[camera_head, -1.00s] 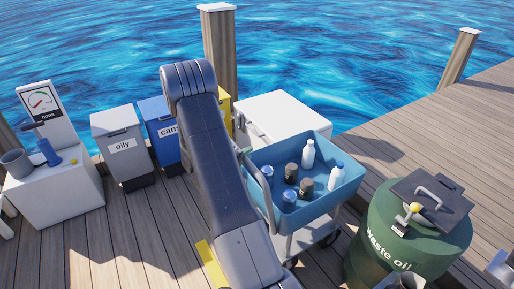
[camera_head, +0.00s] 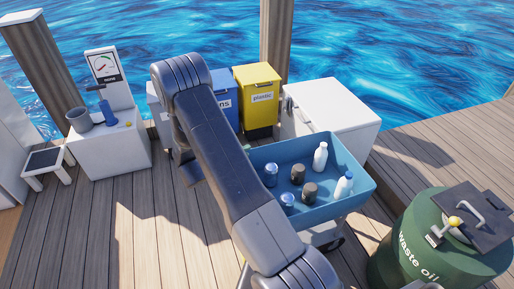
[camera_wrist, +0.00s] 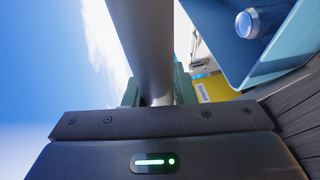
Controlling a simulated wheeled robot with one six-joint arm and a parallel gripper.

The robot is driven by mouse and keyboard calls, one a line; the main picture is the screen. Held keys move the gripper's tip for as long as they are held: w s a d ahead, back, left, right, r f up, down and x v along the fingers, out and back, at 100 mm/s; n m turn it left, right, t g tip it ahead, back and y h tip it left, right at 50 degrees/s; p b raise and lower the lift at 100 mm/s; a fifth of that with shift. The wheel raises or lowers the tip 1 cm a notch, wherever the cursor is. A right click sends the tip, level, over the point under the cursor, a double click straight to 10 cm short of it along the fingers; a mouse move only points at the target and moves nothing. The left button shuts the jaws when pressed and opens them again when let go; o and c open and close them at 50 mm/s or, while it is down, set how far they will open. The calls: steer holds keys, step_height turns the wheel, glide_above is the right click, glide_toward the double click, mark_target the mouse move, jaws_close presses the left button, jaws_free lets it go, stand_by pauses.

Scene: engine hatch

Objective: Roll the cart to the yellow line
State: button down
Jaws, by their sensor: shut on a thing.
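The cart is a blue tray (camera_head: 350,178) on a metal frame with dark wheels, standing on the dock. My gripper (camera_wrist: 157,95) is shut on the cart's grey handle bar (camera_wrist: 143,40), which runs between the green finger pads. In the head view my arm hides the gripper and most of the handle. The yellow line is not visible now.
A green waste oil drum (camera_head: 420,262) stands close at the cart's right. Behind the cart are a white chest (camera_head: 335,105), a yellow bin (camera_head: 257,92) and a blue bin (camera_head: 226,108). A white gauge stand (camera_head: 118,150) is at left. Open planks lie left of my arm.

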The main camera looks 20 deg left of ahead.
steer(key=s+a, duration=0.3)
steer(key=a, duration=0.2)
steer(key=shift+s+p, duration=0.35)
steer(key=shift+s, duration=0.05)
steer(key=c, duration=1.2)
jaws_free()
steer(key=b+v, duration=0.1)
steer(key=v, duration=1.3)
steer(key=shift+w, duration=0.15)
steer(key=p+x, duration=0.1)
steer(key=x, duration=1.3)
